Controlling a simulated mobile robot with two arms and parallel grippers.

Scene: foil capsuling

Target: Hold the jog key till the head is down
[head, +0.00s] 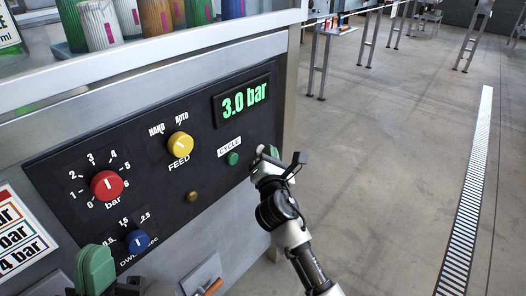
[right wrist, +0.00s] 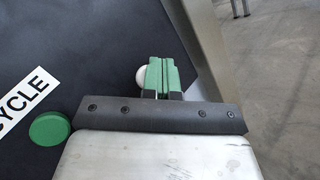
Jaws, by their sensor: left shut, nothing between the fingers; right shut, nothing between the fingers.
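The dark control panel (head: 150,205) fills the left of the head view. A white round button (right wrist: 142,77) shows in the right wrist view, partly hidden behind the green fingertips; its label is not visible, so I cannot tell for sure that it is the jog key. My right gripper (head: 268,152) is shut and empty at the panel's right end. Its fingertips (right wrist: 160,76) overlap the white button; I cannot tell whether they press it. My left gripper (head: 96,270) is shut and empty in front of the panel's lower left. The machine's head is not in view.
The panel carries a green CYCLE button (head: 233,158), a yellow FEED knob (head: 180,145), a red bar knob (head: 107,185), a blue knob (head: 137,241) and a small brass-coloured button (head: 192,196). The display (head: 243,99) reads 3.0 bar. Open floor (head: 400,150) lies right.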

